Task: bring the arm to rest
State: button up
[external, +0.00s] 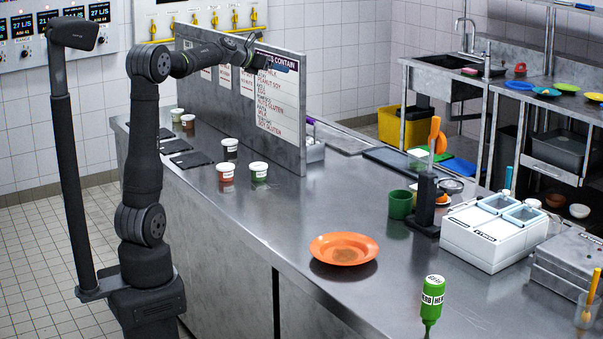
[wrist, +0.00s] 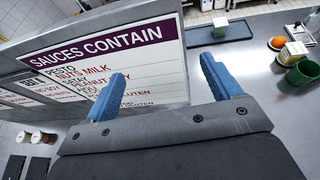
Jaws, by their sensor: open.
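My gripper (external: 290,65) is raised at the top of the steel divider panel (external: 230,82), above the counter. In the wrist view my gripper (wrist: 165,92) shows two blue fingers spread apart with nothing between them. Behind the fingers is the divider's sign (wrist: 105,65), headed "SAUCES CONTAIN". My arm (external: 150,140) stands upright at the left of the external view and bends over toward the panel.
An orange plate (external: 344,249) with a brownish patch lies on the counter (external: 300,215). A green bottle (external: 432,300) stands at the front. Small labelled cups (external: 259,172) stand left of the divider. A green cup (external: 400,204) and white unit (external: 490,235) are right.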

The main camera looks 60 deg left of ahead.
jog(key=d, duration=0.1)
jog(key=w+d, duration=0.1)
jog(key=d+f, duration=0.1)
jog(key=shift+w+m+h, duration=0.15)
jog(key=shift+m+h, duration=0.15)
jog(key=shift+h, duration=0.1)
